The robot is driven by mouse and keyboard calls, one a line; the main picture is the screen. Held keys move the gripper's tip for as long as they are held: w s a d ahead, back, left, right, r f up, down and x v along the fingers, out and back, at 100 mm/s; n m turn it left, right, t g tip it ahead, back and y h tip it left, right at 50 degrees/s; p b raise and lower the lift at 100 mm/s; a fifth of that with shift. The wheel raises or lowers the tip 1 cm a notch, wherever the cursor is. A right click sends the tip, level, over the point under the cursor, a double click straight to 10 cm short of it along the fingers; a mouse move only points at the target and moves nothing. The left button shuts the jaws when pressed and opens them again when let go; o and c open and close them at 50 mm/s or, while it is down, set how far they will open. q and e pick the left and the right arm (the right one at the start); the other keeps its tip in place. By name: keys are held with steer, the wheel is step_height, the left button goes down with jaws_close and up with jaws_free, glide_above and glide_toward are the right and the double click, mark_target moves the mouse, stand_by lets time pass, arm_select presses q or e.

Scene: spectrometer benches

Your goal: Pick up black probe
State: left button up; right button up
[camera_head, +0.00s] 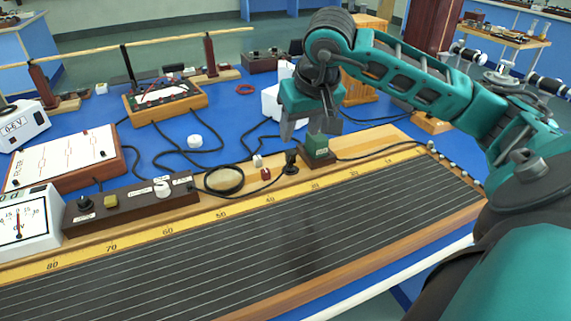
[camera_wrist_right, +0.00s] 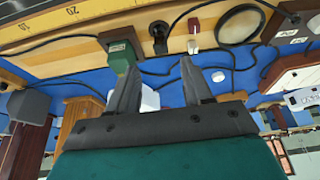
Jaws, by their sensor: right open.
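The black probe (camera_head: 290,162) is a small dark upright piece on the wooden back strip of the long wired board. It stands between a green-topped block (camera_head: 317,148) and a small red piece (camera_head: 265,174). In the right wrist view the black probe (camera_wrist_right: 159,36) appears beyond the fingertips, roughly in line with the gap between them. My right gripper (camera_head: 309,130) is open and empty, above and behind the probe, apart from it. Its two grey fingers also show in the right wrist view (camera_wrist_right: 159,68). My left gripper is not in view.
The green block (camera_wrist_right: 122,55) is close beside one finger in the right wrist view. A black cable coil (camera_head: 224,180) and a dark control box (camera_head: 130,202) lie left of the probe. Loose cables and a white disc (camera_head: 195,141) lie on the blue bench (camera_head: 235,120).

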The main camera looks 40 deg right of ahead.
mark_target(291, 153)
steer(key=b+x, duration=0.1)
steer(key=x, duration=0.9)
steer(key=shift+w+d+f, duration=0.1)
steer(key=shift+w+f, duration=0.05)
steer(key=shift+w, duration=0.1)
steer(key=shift+c, duration=0.5)
jaws_close()
